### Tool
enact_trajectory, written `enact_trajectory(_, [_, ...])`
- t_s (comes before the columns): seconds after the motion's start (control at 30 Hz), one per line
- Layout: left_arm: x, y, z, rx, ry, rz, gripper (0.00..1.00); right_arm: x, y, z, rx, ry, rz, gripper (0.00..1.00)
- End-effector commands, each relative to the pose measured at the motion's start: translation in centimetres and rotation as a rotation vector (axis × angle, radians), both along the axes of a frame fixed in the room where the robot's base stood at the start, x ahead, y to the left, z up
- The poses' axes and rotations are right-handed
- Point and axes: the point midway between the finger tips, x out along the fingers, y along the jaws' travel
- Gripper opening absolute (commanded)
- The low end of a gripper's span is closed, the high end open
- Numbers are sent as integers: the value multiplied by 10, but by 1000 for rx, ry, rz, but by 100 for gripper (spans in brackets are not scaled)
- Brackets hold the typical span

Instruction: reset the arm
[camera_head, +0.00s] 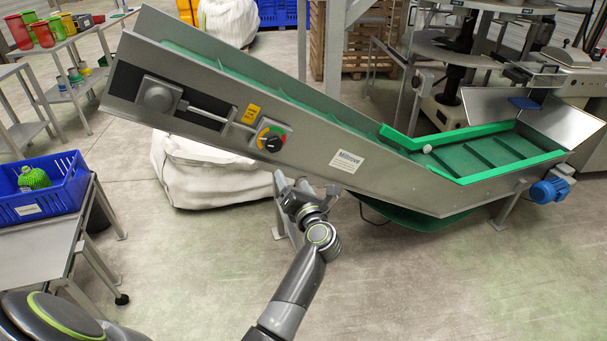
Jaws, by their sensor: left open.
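My left arm rises from the bottom centre of the head view. Its gripper (305,184) is just below the underside of the inclined conveyor (390,180), in front of the conveyor's stand. The jaws look apart, and I see nothing held between them. From this view I cannot tell whether the gripper touches the conveyor. My right gripper is not in view.
A blue crate (40,205) with a green netted item (34,178) stands on a grey table at left. A white bulk sack (210,175) lies behind the conveyor. A blue motor (551,191) sticks out at right. The floor at lower right is clear.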

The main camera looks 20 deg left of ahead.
Motion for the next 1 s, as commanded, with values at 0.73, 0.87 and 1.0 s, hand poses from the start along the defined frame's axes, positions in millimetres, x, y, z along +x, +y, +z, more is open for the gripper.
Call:
enact_trajectory(0.73, [-85,-20,-266,1086,839,-546,67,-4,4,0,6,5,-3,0])
enact_trajectory(0.87, [-144,-26,-347,1293,1049,-783,67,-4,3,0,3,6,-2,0])
enact_trajectory(1.0, [-223,-25,-420,1467,1241,-1055,67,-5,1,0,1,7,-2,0])
